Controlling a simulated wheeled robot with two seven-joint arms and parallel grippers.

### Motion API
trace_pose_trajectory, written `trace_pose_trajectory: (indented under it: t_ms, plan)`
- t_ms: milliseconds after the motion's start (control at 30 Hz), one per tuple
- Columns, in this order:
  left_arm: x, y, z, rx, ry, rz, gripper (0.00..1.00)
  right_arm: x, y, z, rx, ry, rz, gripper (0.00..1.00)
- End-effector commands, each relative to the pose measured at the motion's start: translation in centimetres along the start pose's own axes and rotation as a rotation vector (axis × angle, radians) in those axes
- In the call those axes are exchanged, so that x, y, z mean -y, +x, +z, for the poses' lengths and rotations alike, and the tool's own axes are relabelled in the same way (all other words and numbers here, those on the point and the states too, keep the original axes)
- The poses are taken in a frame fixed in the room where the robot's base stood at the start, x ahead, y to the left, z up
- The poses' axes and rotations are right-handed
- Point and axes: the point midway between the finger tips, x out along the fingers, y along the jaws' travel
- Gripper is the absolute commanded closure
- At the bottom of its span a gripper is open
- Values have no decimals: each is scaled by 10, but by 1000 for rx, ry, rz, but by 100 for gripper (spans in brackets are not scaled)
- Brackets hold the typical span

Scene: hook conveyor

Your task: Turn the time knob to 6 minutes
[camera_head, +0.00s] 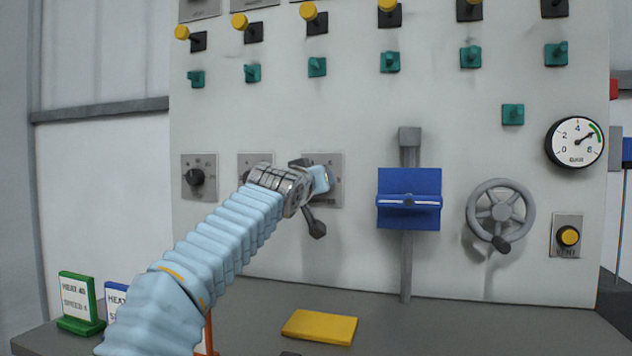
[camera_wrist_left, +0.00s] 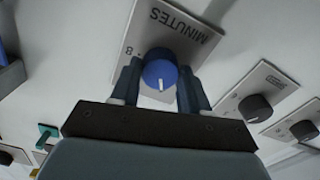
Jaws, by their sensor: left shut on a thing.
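The time knob (camera_wrist_left: 160,75) is blue with a white pointer line, on a plate (camera_wrist_left: 181,28) marked MINUTES in the left wrist view. Its pointer is toward the bottom of that view. An 8 shows on the plate left of the knob; other numbers are hidden. My left gripper (camera_wrist_left: 158,88) is shut on the knob, one finger on each side. In the head view my left gripper (camera_head: 321,179) covers the knob, and part of its plate (camera_head: 333,160) shows behind. My right gripper is not in view.
Two more dark knobs (camera_head: 195,177) on plates lie to the left, the nearer partly behind my arm. A blue lever block (camera_head: 409,186) on a rail, a handwheel (camera_head: 500,212) and a gauge (camera_head: 575,142) are to the right. A yellow book-like block (camera_head: 320,327) lies on the shelf.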

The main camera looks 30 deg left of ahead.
Motion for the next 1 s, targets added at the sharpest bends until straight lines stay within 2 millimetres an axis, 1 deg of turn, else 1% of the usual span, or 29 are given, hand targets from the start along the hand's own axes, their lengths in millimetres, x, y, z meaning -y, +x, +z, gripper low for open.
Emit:
trace_pose_trajectory:
  t_ms: [167, 367, 1000]
  plan:
    - [0, 0, 0, 0, 35, -1, 85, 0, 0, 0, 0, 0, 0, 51]
    - [0, 0, 0, 1, 141, -1, 85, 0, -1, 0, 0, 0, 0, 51]
    - [-1, 0, -1, 1, 722, -1, 85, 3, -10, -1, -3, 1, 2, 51]
